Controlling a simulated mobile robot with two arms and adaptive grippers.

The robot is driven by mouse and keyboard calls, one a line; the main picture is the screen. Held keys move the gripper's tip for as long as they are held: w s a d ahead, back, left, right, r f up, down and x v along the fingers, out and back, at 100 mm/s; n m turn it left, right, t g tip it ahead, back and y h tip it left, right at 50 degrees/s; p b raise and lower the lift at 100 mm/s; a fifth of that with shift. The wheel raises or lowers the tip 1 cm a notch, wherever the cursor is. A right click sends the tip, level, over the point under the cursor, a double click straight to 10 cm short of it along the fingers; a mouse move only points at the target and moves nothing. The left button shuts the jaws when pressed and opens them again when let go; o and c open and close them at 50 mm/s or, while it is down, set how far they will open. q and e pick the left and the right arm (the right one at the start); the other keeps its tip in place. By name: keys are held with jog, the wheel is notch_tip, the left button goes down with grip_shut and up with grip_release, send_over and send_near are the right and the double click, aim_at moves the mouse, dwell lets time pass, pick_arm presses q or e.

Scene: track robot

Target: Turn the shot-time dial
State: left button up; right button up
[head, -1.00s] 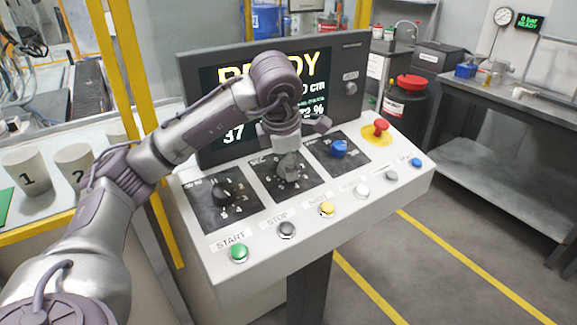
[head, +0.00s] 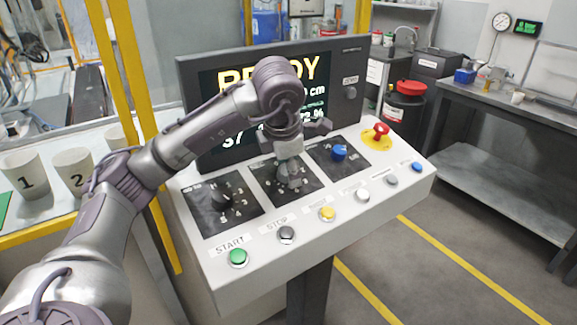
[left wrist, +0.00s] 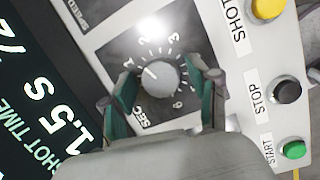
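The shot-time dial (left wrist: 158,77) is a round grey knob on a dark plate with numbers and the word SEC, in the left wrist view. Its white mark points between 1 and 2. My left gripper (left wrist: 160,84) has its green-padded fingers on either side of the knob, with what look like narrow gaps. In the head view my left gripper (head: 289,178) is down over the middle dial plate (head: 266,190) and hides most of the knob. The screen (left wrist: 45,95) reads SHOT TIME 1.5 S in the wrist view. My right gripper is not in view.
The front row has several buttons, including green START (head: 238,257) and yellow (head: 327,213). A red emergency knob (head: 381,130) stands at the back right. The display (head: 225,105) rises behind.

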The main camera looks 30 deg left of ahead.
pick_arm(q)
jog(key=shift+r, duration=0.1)
jog(key=v, duration=1.1)
jog(key=shift+s+r, duration=0.2)
jog(key=shift+r, duration=0.15)
jog(key=shift+f, duration=0.1)
dwell(0.3)
